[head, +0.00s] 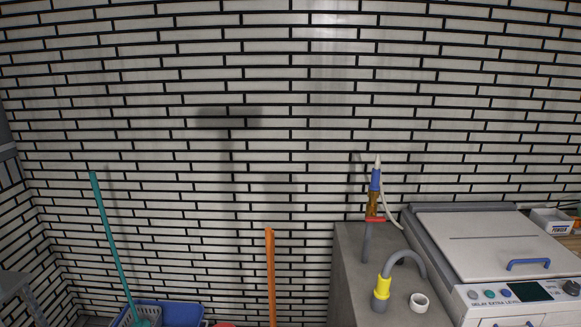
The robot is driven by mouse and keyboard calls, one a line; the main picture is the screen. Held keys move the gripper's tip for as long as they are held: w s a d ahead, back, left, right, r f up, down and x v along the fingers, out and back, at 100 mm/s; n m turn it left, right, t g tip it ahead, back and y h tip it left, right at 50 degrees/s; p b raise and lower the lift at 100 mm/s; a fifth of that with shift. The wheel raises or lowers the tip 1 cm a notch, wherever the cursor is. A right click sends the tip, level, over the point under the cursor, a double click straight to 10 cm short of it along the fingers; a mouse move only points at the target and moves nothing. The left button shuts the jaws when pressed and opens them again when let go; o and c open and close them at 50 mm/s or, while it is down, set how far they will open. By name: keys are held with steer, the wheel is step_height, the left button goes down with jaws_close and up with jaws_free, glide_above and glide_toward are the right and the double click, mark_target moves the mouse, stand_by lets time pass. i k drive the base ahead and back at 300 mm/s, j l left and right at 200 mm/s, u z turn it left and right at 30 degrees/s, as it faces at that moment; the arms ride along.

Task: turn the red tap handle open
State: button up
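The red tap handle (375,219) is a small, thin, roughly level bar in the head view, right of centre. It sits at the lower end of a brass-brown tap body (373,203). My gripper is not in view, and nothing touches the handle.
A grey block (350,270) stands below the tap, with a yellow-collared (383,287) grey hose and a white ring (419,302). A white machine (480,240) is at right. An orange pole (271,275), teal pole (111,245) and blue basket (185,311) stand left.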

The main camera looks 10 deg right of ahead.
mark_target(373, 219)
steer(key=i+l+z, duration=0.25)
steer(key=i, duration=0.7)
steer(key=j, duration=0.1)
